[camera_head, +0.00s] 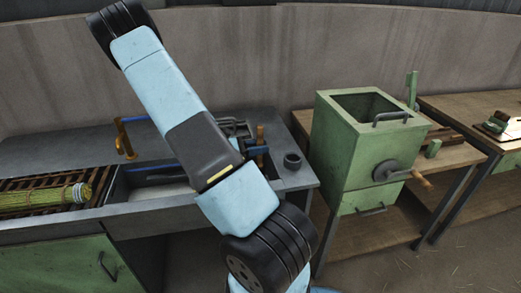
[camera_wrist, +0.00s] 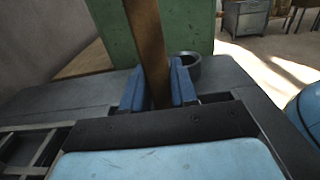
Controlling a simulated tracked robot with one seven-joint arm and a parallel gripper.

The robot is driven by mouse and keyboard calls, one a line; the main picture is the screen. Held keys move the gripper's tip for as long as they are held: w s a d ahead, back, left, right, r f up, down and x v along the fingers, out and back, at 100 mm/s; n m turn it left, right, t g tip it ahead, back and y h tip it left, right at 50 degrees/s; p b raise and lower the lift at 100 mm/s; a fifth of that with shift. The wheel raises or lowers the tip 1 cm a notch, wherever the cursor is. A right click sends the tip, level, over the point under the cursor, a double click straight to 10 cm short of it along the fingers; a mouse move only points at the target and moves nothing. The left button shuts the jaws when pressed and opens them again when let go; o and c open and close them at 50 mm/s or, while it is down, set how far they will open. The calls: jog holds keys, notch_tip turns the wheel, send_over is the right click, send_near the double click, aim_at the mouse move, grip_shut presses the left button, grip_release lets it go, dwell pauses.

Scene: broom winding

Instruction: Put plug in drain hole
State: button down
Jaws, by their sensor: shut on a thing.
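My gripper (camera_head: 258,153) is over the right end of the sink, partly hidden behind my arm. In the wrist view its two blue fingers (camera_wrist: 158,88) are closed around a long brown bar, which I take for the handle of the plug (camera_wrist: 148,40). The bar stands nearly upright between the fingers and also shows in the head view (camera_head: 261,138). Its lower end is hidden. The sink basin (camera_head: 165,190) is set in the grey counter, largely covered by my arm. The drain hole is not visible in either view.
A dark round cup (camera_head: 292,161) stands on the counter right of my gripper. A copper-coloured tap (camera_head: 122,138) is at the back left. A bundle of straw (camera_head: 45,197) lies on a slatted rack at left. A green hopper box with a crank (camera_head: 350,140) stands at right.

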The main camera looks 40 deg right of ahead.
aim_at(257, 165)
jog(key=shift+f, duration=3.4)
jog(key=shift+f, duration=0.6)
jog(key=c, duration=1.2)
grip_release()
jog(key=shift+o, duration=0.2)
jog(key=shift+w+a, duration=0.15)
jog(key=v, duration=1)
jog(key=shift+w+a, duration=0.25)
jog(key=shift+a, duration=0.05)
jog(key=shift+r, duration=0.1)
